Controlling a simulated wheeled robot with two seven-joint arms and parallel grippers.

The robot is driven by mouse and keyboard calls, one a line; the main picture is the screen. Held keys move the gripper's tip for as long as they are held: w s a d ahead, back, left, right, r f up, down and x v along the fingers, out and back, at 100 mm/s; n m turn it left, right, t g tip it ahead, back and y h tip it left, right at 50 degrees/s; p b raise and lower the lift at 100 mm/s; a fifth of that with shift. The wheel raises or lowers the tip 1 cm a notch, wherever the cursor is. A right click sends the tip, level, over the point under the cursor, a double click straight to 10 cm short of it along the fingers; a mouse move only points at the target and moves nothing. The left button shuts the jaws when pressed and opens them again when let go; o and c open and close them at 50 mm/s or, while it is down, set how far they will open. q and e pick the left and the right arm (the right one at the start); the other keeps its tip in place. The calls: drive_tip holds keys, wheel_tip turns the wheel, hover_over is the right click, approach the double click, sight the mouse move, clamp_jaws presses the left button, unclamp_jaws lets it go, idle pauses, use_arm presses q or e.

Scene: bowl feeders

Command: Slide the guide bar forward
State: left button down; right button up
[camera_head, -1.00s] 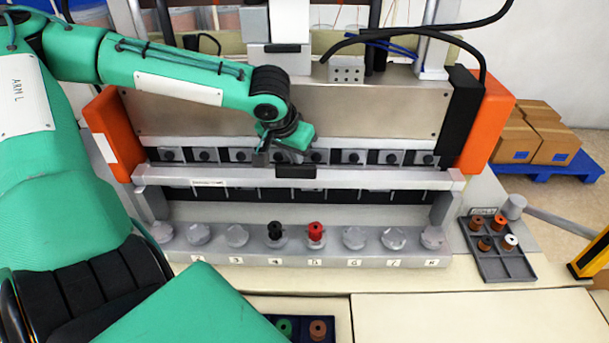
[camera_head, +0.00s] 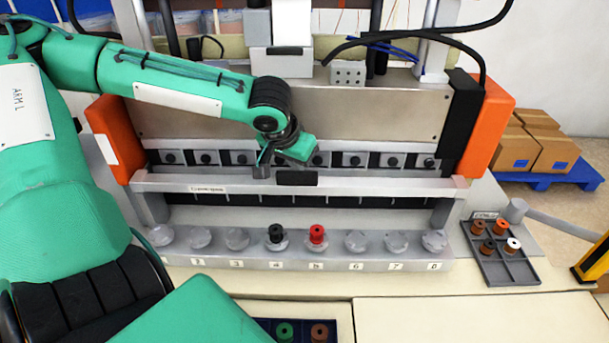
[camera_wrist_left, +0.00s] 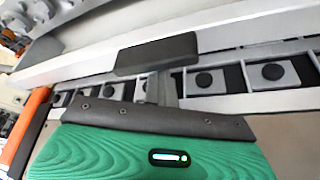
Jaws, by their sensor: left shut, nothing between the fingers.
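The guide bar (camera_head: 380,187) is a long silver rail across the front of the machine, with a small label on its left part. Its black handle block (camera_head: 297,178) sits at the middle. In the left wrist view the handle (camera_wrist_left: 157,53) lies on the pale bar (camera_wrist_left: 250,35). My left gripper (camera_head: 262,171) is shut and empty, pointing down at the machine side of the bar, just left of the handle. In the left wrist view its grey finger (camera_wrist_left: 167,90) is close behind the handle; I cannot tell whether they touch. My right gripper is out of view.
A row of numbered grey holders (camera_head: 356,241) stands in front of the bar, with a black spool (camera_head: 276,234) and a red spool (camera_head: 317,234) on two. A compartment tray (camera_head: 505,268) with spools lies at right. Orange end blocks (camera_head: 112,140) flank the machine.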

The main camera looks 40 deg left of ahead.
use_arm(q)
drive_tip(key=s+d+f, duration=0.1)
drive_tip(key=s+d, duration=0.3)
drive_tip(key=s, duration=0.1)
drive_tip(key=shift+s+f+g+b, duration=0.3)
drive_tip(key=shift+s+b, duration=0.1)
drive_tip(key=shift+b, duration=0.05)
idle(1.0)
wheel_tip(320, 180, up, 9)
drive_tip(key=w+p, duration=0.1)
drive_tip(key=p, duration=0.7)
drive_tip(key=shift+w+a, duration=0.2)
drive_tip(key=shift+a, duration=0.05)
drive_tip(key=shift+r, duration=0.1)
